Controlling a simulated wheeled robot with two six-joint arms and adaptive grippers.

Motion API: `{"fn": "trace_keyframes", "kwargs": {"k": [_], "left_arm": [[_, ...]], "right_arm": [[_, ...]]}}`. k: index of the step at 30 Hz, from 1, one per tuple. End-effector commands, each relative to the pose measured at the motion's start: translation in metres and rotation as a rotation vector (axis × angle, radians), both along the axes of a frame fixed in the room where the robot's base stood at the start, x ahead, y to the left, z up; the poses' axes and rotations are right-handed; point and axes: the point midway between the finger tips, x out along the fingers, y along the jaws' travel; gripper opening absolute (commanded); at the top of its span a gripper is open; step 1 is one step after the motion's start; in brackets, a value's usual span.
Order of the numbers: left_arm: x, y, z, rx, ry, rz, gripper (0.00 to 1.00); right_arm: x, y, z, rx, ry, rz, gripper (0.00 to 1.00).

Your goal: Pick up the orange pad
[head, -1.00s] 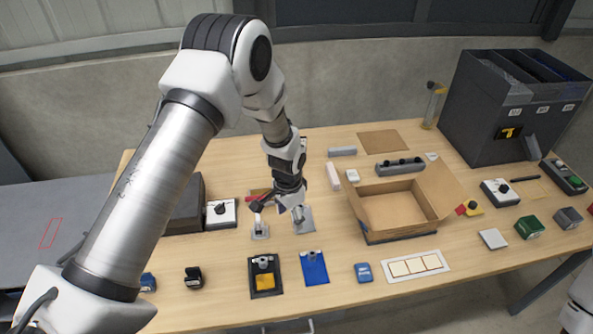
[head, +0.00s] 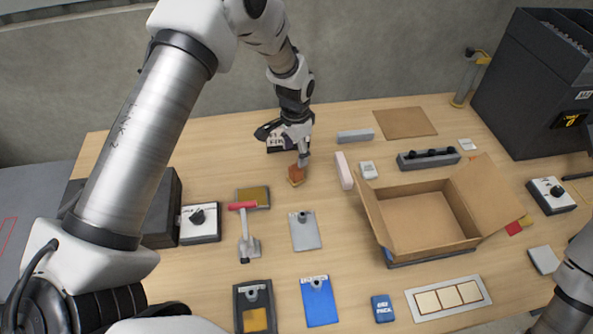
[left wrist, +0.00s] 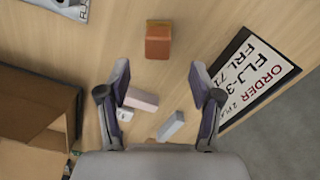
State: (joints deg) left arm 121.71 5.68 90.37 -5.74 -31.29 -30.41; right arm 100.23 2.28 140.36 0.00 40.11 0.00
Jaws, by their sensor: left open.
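The orange pad (head: 296,174) is a small orange-brown block on the table, at the back, left of the pink-white bar. In the left wrist view the orange pad (left wrist: 158,40) lies just beyond the gap between the fingertips, roughly centred. My left gripper (head: 284,146) is over the back of the table, just above and behind the pad in the head view. Its two fingers (left wrist: 160,72) are spread apart with nothing between them. My right gripper is out of view; only part of my right arm shows at the right edge.
An order sign (head: 283,142) stands behind the left gripper. A pink-white bar (head: 344,170) and a grey block (head: 355,136) lie right of the pad. An open cardboard box (head: 423,222) is further right. A red-handled tool (head: 246,230) and a grey plate (head: 304,231) lie nearer.

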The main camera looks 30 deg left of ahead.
Motion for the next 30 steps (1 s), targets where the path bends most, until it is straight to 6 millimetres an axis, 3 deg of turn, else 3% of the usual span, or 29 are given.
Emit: {"fn": "trace_keyframes", "kwargs": {"k": [11, 15, 21, 23, 27, 30], "left_arm": [[0.0, -0.002, -0.049, 0.0, 0.004, 0.0, 0.65], [0.001, -0.002, -0.072, 0.0, 0.002, 0.0, 0.65], [0.001, -0.002, -0.075, 0.0, 0.0, 0.0, 0.65], [0.001, -0.002, -0.075, 0.0, 0.0, 0.0, 0.47], [0.001, -0.002, -0.075, 0.001, 0.001, 0.0, 0.0], [0.001, -0.002, -0.075, 0.001, 0.001, 0.0, 0.0]], "right_arm": [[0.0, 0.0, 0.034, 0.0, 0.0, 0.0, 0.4], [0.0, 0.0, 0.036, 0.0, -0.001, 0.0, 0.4], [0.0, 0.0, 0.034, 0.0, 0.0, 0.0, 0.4], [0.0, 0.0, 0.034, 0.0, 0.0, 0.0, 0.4], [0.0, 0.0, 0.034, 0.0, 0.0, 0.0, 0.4], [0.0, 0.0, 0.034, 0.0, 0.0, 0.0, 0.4]]}}
